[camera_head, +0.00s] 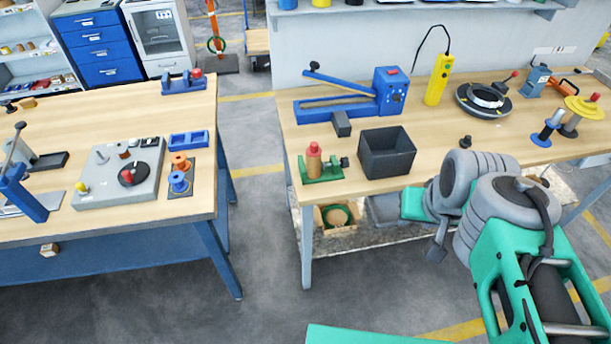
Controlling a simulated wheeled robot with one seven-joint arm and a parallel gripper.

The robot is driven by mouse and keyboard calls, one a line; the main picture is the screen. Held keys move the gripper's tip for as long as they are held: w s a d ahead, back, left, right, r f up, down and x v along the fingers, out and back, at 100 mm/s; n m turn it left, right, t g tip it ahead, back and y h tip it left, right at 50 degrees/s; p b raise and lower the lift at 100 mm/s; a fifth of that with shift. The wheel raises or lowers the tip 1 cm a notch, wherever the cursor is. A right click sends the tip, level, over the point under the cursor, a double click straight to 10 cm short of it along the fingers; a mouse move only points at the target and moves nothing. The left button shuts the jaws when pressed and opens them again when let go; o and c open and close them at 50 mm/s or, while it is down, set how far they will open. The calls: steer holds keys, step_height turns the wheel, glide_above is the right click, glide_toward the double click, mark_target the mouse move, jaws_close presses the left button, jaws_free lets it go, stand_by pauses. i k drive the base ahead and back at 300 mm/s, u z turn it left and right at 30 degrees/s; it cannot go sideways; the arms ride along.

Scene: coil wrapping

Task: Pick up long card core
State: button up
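No piece is clearly recognisable as a long card core. A tan, tube-like cylinder with a red top (314,160) stands upright in a green fixture (321,172) at the front left of the right bench; I cannot tell whether it is card. My arm, green and grey, is folded at the lower right, in front of the right bench. No gripper fingers can be made out, so I cannot see whether anything is held.
The right bench (450,140) bears a dark open bin (387,152), a blue lever tool (340,103), a yellow pendant (438,80) and a black ring (484,100). The left bench (110,105) bears a grey panel (120,185) and small spools (179,181). A floor aisle separates them.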

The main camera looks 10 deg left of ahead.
mark_target(313, 164)
steer(key=u, duration=0.65)
steer(key=i, duration=1)
steer(key=z, duration=0.85)
steer(key=k, duration=1.25)
steer(key=u, duration=1.3)
steer(key=i, duration=0.5)
steer(key=u, duration=0.1)
